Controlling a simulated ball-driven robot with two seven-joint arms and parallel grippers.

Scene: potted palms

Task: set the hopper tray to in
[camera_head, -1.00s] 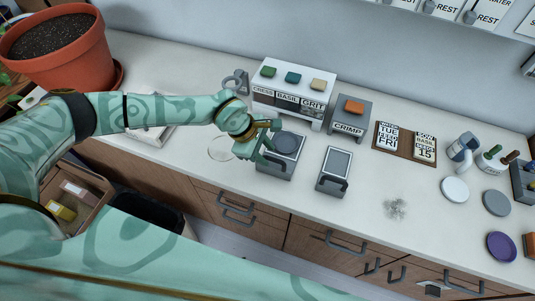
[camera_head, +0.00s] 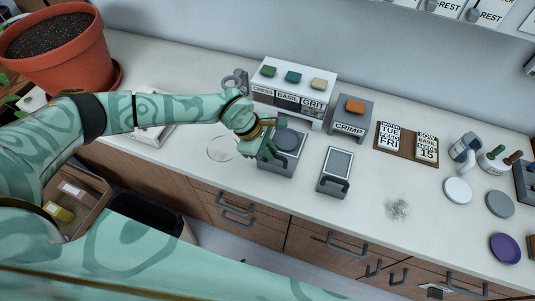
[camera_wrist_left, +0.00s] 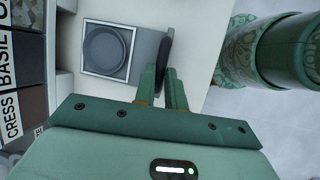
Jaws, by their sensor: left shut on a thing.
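The hopper (camera_head: 291,92) is a white box against the wall, with coloured lids and the words CRESS, BASIL and GRIT. Its grey tray (camera_head: 298,157) sticks out in front of it on the counter, with a round dark disc on top. The tray also shows in the left wrist view (camera_wrist_left: 143,50). My left gripper (camera_head: 270,142) is over the tray's left and front side. In the left wrist view its fingers (camera_wrist_left: 169,70) are shut on the tray's dark handle (camera_wrist_left: 164,50). The gripper hides part of the tray in the head view. My right gripper is not in view.
A crimp press (camera_head: 349,119) and its grey plate (camera_head: 336,166) stand right of the tray. A clear round dish (camera_head: 221,148) lies left of it. A letter board (camera_head: 406,145) and several discs are further right. A potted plant (camera_head: 60,60) stands far left.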

